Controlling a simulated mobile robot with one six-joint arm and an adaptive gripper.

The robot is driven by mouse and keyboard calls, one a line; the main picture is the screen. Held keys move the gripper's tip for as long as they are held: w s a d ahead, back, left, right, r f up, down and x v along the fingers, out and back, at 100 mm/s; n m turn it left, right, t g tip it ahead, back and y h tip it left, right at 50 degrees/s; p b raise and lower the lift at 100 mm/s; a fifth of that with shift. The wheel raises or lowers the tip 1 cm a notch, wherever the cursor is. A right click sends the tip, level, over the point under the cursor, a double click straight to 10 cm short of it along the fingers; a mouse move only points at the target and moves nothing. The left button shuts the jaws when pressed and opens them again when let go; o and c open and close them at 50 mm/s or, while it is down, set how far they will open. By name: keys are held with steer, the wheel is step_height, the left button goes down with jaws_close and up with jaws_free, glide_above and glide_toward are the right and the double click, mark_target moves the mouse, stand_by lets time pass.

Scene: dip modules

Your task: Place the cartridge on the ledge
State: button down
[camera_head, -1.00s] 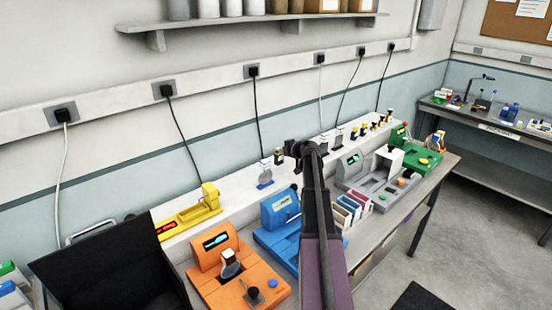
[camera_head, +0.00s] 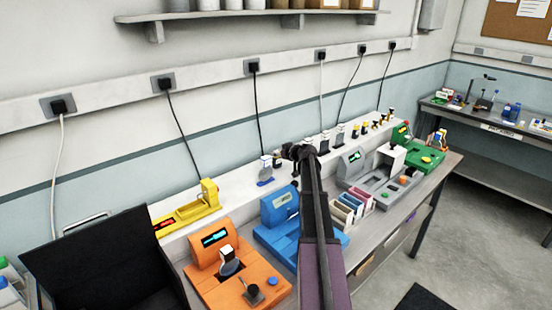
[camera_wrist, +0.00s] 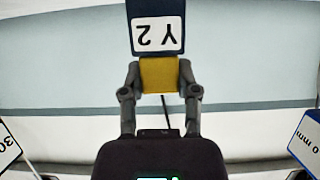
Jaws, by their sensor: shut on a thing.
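In the wrist view, my gripper (camera_wrist: 160,78) is shut on a cartridge (camera_wrist: 157,33). It has a dark blue body, a white label reading "Y 2" upside down, and a yellow part between the fingers. In the head view, my gripper (camera_head: 281,157) is small and dark, over or near the white ledge (camera_head: 238,186) along the wall. The held cartridge cannot be made out clearly there. I cannot tell whether it touches the ledge.
A blue-and-white item (camera_head: 265,172) stands on the ledge just left of my gripper. Several small items stand farther right. In front are an orange device (camera_head: 250,284), a blue device (camera_head: 276,208) and a grey device (camera_head: 353,164). A yellow device (camera_head: 205,202) is at left.

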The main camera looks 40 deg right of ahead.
steer(key=shift+f, duration=0.1)
stand_by(0.3)
steer(key=shift+c, duration=1.8)
jaws_free()
steer(key=shift+s+r, duration=0.25)
steer(key=p+v, duration=0.4)
steer(key=v, duration=0.7)
steer(key=shift+s+p, duration=0.2)
steer(key=shift+p, duration=0.15)
steer(key=shift+r, duration=0.1)
